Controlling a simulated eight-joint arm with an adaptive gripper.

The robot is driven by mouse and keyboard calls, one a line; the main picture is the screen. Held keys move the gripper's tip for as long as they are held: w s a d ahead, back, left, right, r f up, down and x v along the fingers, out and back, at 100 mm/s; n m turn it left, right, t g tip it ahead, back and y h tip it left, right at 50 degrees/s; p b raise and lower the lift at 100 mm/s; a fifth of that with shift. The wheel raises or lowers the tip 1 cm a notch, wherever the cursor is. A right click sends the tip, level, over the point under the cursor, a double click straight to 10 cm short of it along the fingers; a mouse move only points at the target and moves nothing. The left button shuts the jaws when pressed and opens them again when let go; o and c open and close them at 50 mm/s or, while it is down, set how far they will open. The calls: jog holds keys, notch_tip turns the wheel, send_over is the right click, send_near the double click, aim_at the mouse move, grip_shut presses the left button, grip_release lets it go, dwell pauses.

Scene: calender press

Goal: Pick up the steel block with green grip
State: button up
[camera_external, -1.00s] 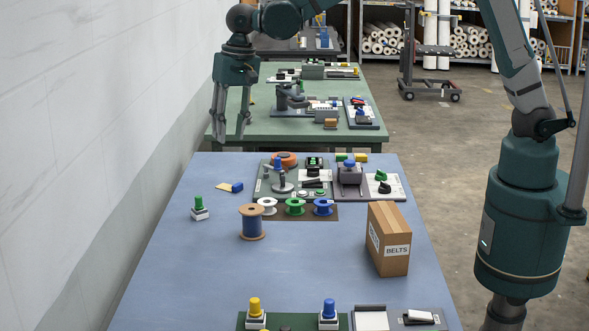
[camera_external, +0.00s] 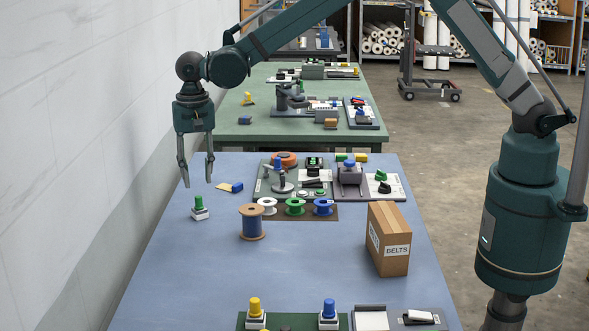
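The steel block with green grip (camera_external: 199,208) stands upright near the left edge of the blue table, a pale block with a green knob on top. My gripper (camera_external: 198,184) points down above it in the external view, its two fingers apart with nothing between them. The fingertips appear a little higher than the green knob. How far they are from it in depth is hard to tell.
A wooden spool (camera_external: 252,222) and a blue-tipped wooden piece (camera_external: 231,187) are to the block's right. A cardboard box (camera_external: 388,238) stands further right. Similar blocks with yellow (camera_external: 255,308) and blue (camera_external: 329,310) grips stand at the front. The table's left-front area is clear.

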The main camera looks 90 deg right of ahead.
aim_at(198, 197)
jog(key=shift+f, duration=0.1)
jog(key=shift+f, duration=1.25)
jog(key=shift+f, duration=2.6)
grip_shut()
